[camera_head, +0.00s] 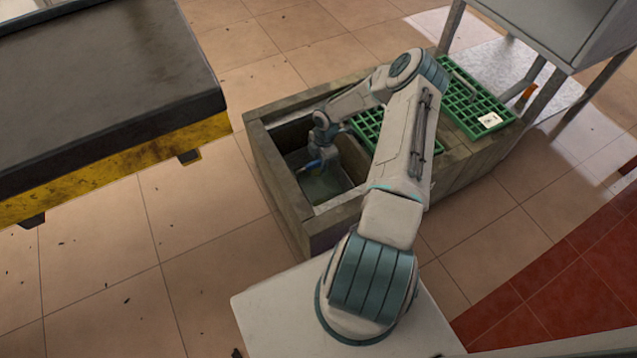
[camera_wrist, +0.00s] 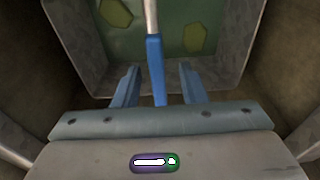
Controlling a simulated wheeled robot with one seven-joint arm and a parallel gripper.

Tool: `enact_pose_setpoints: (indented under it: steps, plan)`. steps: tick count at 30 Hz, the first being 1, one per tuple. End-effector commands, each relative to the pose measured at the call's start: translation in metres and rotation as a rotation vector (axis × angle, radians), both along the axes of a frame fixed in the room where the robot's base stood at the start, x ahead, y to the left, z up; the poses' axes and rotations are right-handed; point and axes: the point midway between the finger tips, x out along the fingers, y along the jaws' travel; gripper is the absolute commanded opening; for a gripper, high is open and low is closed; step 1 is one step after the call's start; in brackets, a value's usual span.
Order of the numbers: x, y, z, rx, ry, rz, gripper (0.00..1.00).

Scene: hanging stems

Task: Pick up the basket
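The basket (camera_wrist: 241,45) looks like a grey metal box with a greenish bottom and a few yellow-green flat shapes in it. It sits inside the open left pit in the head view (camera_head: 343,200), partly hidden by my arm. A thin pale rod with a blue grip (camera_wrist: 155,55) rises over it, apparently its handle. My gripper (camera_wrist: 158,68) is open. The blue grip lies between its two blue fingers, with a gap on each side. In the head view my gripper (camera_head: 317,163) is down inside the pit, pointing downward and small.
The pit has a thick stone-like rim (camera_head: 275,190) close around my gripper. Green grates (camera_head: 478,100) cover its right part, with a white tag on one. A dark-topped table with a yellow edge (camera_head: 110,165) stands left. A grey metal stand (camera_head: 560,35) is at upper right.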

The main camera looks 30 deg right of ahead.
Motion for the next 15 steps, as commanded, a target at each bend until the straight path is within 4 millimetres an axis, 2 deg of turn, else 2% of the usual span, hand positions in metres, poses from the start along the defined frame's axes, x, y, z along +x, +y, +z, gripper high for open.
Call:
enact_pose_setpoints:
  steps: [1, 6, 14, 15]
  plan:
    - [0.000, 0.002, -0.012, 0.002, 0.000, -0.001, 0.38]
    - [0.001, 0.005, -0.036, 0.002, 0.001, -0.001, 0.38]
    - [0.001, 0.006, -0.039, 0.000, 0.000, -0.001, 0.38]
    - [0.001, 0.006, -0.039, 0.000, 0.000, -0.001, 0.33]
